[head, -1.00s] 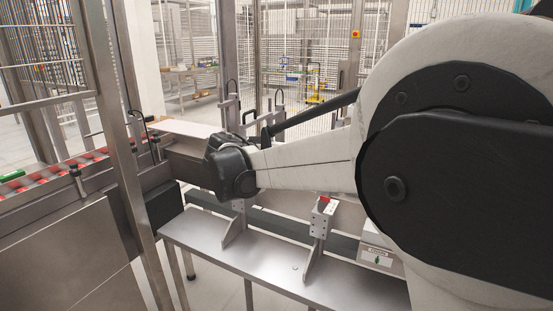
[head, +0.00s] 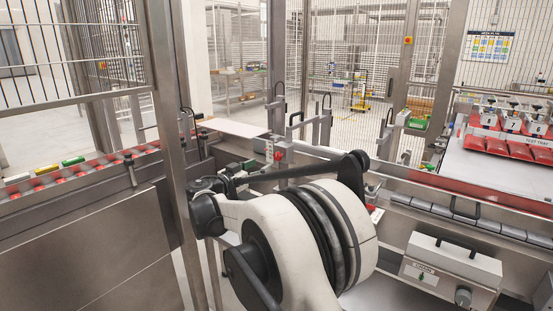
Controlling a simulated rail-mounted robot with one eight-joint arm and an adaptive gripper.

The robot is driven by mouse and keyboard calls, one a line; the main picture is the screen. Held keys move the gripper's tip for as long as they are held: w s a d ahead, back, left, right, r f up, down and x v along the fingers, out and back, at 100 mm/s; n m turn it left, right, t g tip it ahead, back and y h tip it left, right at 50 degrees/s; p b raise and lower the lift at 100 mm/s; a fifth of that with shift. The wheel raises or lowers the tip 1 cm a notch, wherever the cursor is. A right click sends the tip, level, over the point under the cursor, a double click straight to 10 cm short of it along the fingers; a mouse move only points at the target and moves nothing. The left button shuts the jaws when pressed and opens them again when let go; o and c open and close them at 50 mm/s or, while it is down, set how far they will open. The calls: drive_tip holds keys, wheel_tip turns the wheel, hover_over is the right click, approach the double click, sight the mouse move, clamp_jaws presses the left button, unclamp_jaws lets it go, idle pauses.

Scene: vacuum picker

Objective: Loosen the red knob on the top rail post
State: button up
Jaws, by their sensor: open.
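A small red knob (head: 279,154) shows beside a pale upright plate with dark holes (head: 269,150), at the rail just behind my arm. A second red part (head: 376,214) shows lower and to the right, partly hidden by my arm. I cannot tell its full shape. My arm fills the lower middle of the view, with its thin dark link crossing below the first red knob. I cannot make out my gripper's fingers; my arm links block that area. No contact with either red part is visible.
A conveyor with red rollers (head: 80,175) runs at left behind a steel upright (head: 176,150). A grey box with a handle and dial (head: 452,272) stands at lower right. A tray table with red packs (head: 510,146) is at back right. Mesh fencing closes the back.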

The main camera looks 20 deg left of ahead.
sight(276, 157)
drive_tip(key=x, duration=1)
clamp_jaws()
